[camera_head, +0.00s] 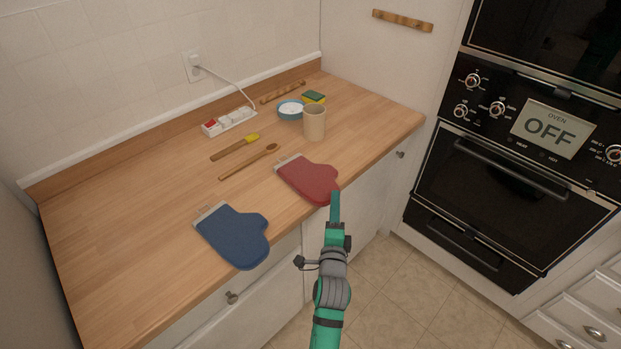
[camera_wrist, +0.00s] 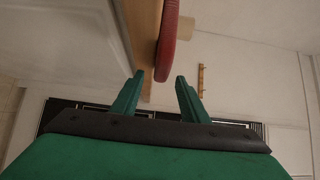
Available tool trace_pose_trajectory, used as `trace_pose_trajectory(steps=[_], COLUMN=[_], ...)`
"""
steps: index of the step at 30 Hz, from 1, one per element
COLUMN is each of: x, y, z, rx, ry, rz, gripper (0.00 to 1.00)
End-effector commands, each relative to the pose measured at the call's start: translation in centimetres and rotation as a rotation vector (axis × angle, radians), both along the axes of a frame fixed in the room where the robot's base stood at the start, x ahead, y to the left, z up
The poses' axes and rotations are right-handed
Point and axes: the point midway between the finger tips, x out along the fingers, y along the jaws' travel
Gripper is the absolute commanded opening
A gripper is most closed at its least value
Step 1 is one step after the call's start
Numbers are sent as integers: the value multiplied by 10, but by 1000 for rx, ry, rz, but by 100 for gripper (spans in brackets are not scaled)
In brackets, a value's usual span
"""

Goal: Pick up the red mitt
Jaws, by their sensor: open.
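The red mitt (camera_head: 308,179) lies flat on the wooden counter, with its rounded end at the front edge. My gripper (camera_head: 336,194) is in front of the counter, with its tip at that rounded end. In the wrist view, my gripper (camera_wrist: 159,76) is open and empty. The red mitt (camera_wrist: 168,40) shows there edge-on, in line with the gap between the fingers. The counter's front edge (camera_wrist: 144,35) also lies in line with that gap. I cannot tell whether a finger touches the mitt.
A blue mitt (camera_head: 233,236) lies to the left. Behind are a beige cup (camera_head: 314,122), a blue bowl (camera_head: 290,109), a sponge (camera_head: 313,97), wooden utensils (camera_head: 248,162) and a power strip (camera_head: 229,121). Wall ovens (camera_head: 500,190) stand right. Drawer knobs (camera_head: 232,297) protrude below the counter.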

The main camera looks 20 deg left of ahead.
Motion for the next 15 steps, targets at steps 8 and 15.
trace_pose_trajectory(steps=[8, 15], x=[29, 31], y=[10, 10], z=[1, 1], rx=[0, 0], ry=[0, 0], rz=[0, 0], gripper=[41, 41])
